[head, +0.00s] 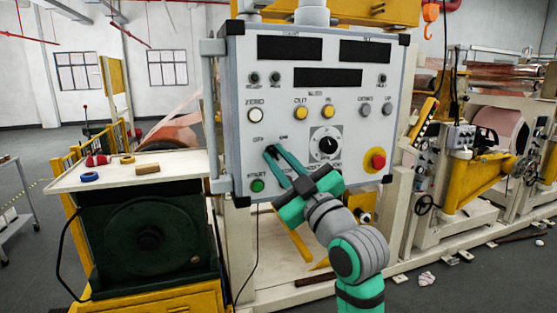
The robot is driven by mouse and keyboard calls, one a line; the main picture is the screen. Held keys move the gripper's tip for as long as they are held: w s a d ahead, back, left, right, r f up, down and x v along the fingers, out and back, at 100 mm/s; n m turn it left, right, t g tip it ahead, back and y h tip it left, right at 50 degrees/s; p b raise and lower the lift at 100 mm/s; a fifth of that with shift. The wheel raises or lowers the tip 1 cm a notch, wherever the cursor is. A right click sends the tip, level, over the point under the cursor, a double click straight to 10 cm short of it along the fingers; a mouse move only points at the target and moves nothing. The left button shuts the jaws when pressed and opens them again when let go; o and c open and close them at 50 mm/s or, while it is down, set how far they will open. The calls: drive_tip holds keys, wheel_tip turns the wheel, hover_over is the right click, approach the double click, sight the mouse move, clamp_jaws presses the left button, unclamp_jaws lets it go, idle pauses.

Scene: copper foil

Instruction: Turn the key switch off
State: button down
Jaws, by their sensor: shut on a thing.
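The grey control panel (225,110) fills the middle of the head view. My gripper (271,152) reaches up to its lower left part from below right. Its two teal fingers are close together, with their tips at the panel face, just below two small labels and above the green button (257,185). The fingers are shut on the key switch, which is mostly hidden by the tips. Which way the key points cannot be made out.
Right of my fingers are a black rotary dial (328,145) and a red emergency stop button (378,161) on a yellow disc. A white side table (115,178) with small items stands left. Copper foil rolls (498,130) are at the right.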

drive_tip(key=c, duration=2)
unclamp_jaws()
drive_tip(key=v, duration=1.1)
